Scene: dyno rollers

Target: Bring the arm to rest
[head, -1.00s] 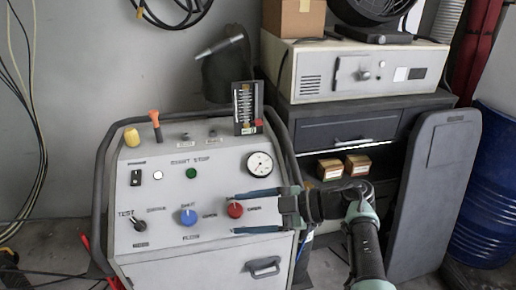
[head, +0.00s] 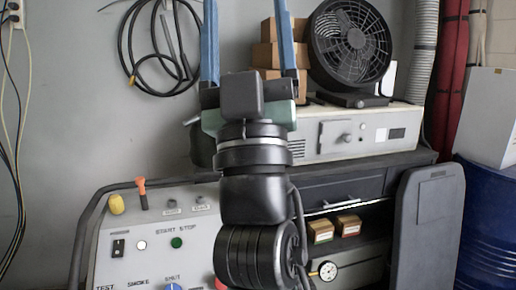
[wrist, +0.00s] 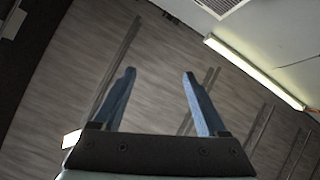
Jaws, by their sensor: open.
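My gripper (head: 248,45) points upward in the head view, in front of the grey wall and the stacked boxes. Its two blue fingers stand wide apart with nothing between them. In the wrist view my gripper (wrist: 158,85) is also open and empty, facing a grey panelled surface and a ceiling light. My arm rises through the middle of the head view and hides part of the control console (head: 140,235) and of the light-coloured equipment case (head: 310,143).
A dark cabinet (head: 350,187), an upright grey panel (head: 428,225) and a blue barrel (head: 488,230) are at right. Coiled cable (head: 130,45) hangs on the wall.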

